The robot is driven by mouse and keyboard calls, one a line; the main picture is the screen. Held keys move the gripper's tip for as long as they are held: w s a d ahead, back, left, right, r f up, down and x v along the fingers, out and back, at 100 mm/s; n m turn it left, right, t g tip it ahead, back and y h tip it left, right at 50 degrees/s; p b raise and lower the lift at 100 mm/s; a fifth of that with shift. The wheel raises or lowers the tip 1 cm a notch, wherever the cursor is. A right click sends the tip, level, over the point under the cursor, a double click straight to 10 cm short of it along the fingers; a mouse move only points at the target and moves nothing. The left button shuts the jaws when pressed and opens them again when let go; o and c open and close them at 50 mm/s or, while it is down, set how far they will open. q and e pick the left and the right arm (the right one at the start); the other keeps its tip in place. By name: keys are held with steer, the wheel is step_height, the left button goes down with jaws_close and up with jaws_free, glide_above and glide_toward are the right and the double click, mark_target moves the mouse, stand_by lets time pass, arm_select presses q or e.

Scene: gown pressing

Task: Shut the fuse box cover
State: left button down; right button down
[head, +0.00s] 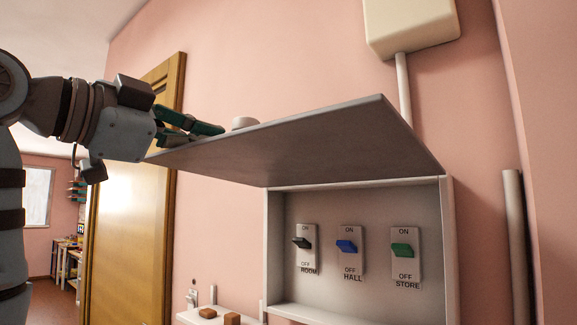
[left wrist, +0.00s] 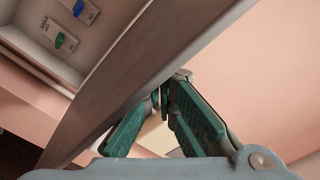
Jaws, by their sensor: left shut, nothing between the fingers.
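The fuse box (head: 448,240) is on the pink wall, its front open. Its grey cover (head: 300,140) is hinged along the top and swung up, standing out from the wall roughly level. A small round knob (head: 243,122) shows over the cover's upper side. My left gripper (head: 208,132) is at the outer left part of the cover, by its upper face, shut and empty. In the left wrist view the closed fingertips (left wrist: 166,88) are beside the cover (left wrist: 125,75); whether they touch it I cannot tell. My right gripper is not in view.
Inside the box are a black switch (head: 301,242), a blue switch (head: 346,246) and a green switch (head: 401,249). A cream box (head: 410,22) with a conduit is above. A small shelf (head: 190,318) with brown blocks is below left. A wooden door (head: 130,225) stands behind my arm.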

arm_select(q)
steer(key=shift+r, duration=0.1)
step_height(320, 180, down, 5)
steer(key=b, duration=0.4)
steer(key=shift+s+a, duration=0.15)
steer(key=shift+b, duration=0.3)
steer(key=shift+w+d+f+b, duration=0.15)
steer(key=shift+f+b, duration=0.8)
steer(key=shift+f, duration=0.25)
steer(key=shift+w+d+f+b, duration=0.1)
steer(key=shift+f+b, duration=0.85)
steer(key=shift+f, duration=0.25)
